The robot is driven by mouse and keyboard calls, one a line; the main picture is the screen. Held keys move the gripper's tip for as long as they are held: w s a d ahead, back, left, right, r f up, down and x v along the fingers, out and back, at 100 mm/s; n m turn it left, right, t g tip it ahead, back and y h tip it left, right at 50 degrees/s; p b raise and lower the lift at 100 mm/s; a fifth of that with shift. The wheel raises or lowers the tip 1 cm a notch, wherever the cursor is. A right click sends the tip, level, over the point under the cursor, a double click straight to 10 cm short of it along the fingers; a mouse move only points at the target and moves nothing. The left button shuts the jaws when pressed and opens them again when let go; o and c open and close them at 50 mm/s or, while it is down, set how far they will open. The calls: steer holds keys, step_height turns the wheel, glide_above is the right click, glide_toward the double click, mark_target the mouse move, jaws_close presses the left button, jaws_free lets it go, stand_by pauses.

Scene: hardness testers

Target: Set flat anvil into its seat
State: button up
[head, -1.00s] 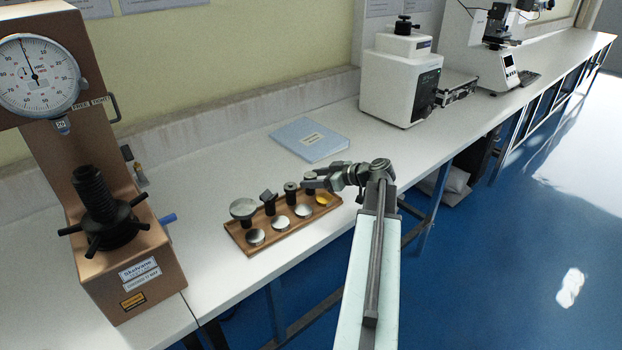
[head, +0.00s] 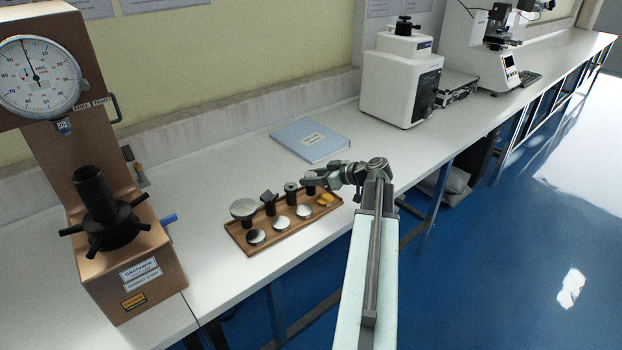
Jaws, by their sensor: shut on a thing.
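My gripper (head: 309,176) is over the right end of a wooden tray (head: 238,231) and is shut on the dark stem-like anvil (head: 311,188) at the right end of the back row. The gripper hides much of this anvil, so its top face and whether its foot is clear of the tray cannot be told. The tan hardness tester (head: 125,270) stands at the left. Its dark threaded screw (head: 93,190) rises from a handwheel with spokes; the seat at the screw's top is too small to make out.
The tray also holds a wide disc anvil (head: 243,208), a V-shaped anvil (head: 269,199), a small anvil (head: 291,188), several silver discs and a yellow piece (head: 326,199). A blue folder (head: 310,139) lies behind. The white bench is clear between tray and tester.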

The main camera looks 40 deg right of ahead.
steer(key=shift+r+p, duration=0.5)
steer(key=shift+r, duration=0.15)
steer(key=s, duration=0.2)
steer(key=s+d, duration=0.1)
steer(key=s, duration=0.2)
steer(key=s+d, duration=0.1)
steer(key=s, duration=0.1)
steer(key=shift+s+d, duration=0.1)
steer(key=shift+s, duration=0.25)
steer(key=shift+d, duration=0.1)
